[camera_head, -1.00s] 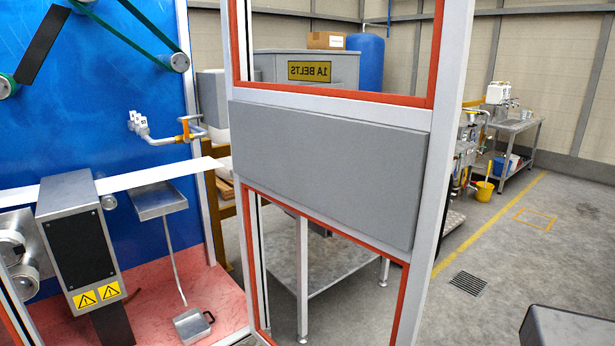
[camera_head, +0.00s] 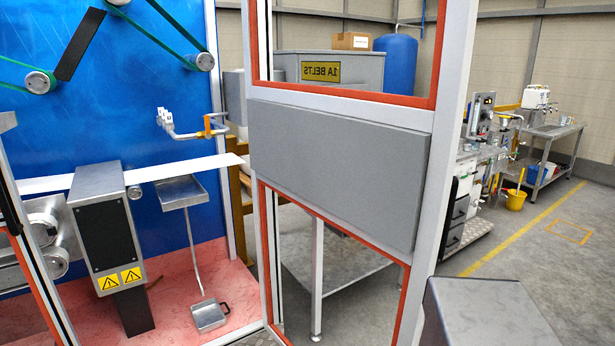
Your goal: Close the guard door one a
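The guard door (camera_head: 340,170) is a tall white frame with red edging, clear openings above and below, and a plain grey panel across its middle. It stands open, swung out from the machine enclosure, and fills the centre of the view. Its top and bottom ends run out of the picture. The enclosure's interior, with a blue back wall (camera_head: 150,110) and a red floor (camera_head: 180,290), is exposed to its left. No handle or latch on the door can be made out. My gripper is not in view.
Another red-edged frame (camera_head: 38,285) stands at the left edge. A grey block (camera_head: 485,315) is close at the lower right; I cannot tell what it is. Behind the door are a low table and a blue drum (camera_head: 397,62). Open floor (camera_head: 535,275) lies right, before a workbench (camera_head: 545,140).

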